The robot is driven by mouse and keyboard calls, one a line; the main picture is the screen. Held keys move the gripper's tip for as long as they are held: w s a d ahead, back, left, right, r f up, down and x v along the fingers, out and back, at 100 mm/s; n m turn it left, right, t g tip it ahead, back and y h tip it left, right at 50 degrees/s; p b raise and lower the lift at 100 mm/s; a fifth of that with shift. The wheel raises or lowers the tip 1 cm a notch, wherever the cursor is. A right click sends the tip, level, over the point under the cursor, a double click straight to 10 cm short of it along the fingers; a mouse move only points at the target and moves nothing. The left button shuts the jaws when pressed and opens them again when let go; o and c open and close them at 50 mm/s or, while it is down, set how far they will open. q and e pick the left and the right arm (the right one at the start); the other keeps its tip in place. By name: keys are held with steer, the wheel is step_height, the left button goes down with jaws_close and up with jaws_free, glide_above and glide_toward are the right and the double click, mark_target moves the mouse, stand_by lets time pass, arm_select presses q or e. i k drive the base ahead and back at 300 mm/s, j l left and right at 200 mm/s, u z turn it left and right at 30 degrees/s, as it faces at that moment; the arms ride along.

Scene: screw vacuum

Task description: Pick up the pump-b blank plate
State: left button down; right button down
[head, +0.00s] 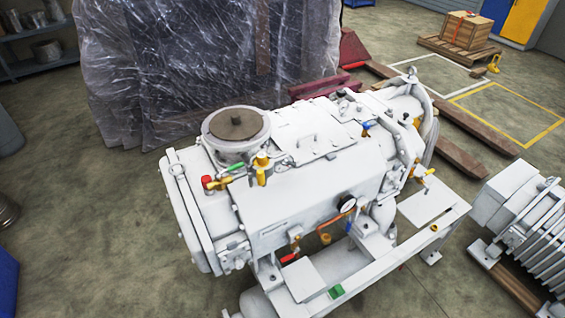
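A large white screw vacuum pump (300,215) stands in the middle of the head view. A round grey-brown plate (236,125) with a small dark knob at its centre lies flat on the light flange ring on top of the pump, toward its left end. It looks like the blank plate, but I cannot read any label marking the pump as pump-b. Nothing covers the plate. Neither of my grippers shows in the head view.
Valves with red (207,181) and yellow (261,170) parts stand close to the flange. A plastic-wrapped stack (200,60) rises behind the pump. A second machine (525,220) stands at the right. Open floor (90,235) lies at the left.

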mark_target(233, 125)
steer(key=j+z, duration=0.25)
steer(key=z, duration=0.25)
steer(key=j+z, duration=0.25)
steer(key=z, duration=0.25)
steer(key=j+z, duration=0.2)
steer(key=z, duration=0.25)
steer(key=k+j+z, duration=0.25)
steer(key=j, duration=0.4)
steer(key=k+j+z, duration=0.2)
steer(key=k+j, duration=0.2)
steer(key=j, duration=0.2)
steer(key=k+j+z, duration=0.25)
steer(key=k+j, duration=0.15)
steer(key=j, duration=0.15)
steer(key=k+j, duration=0.3)
steer(key=i+j, duration=0.15)
steer(key=i, duration=0.3)
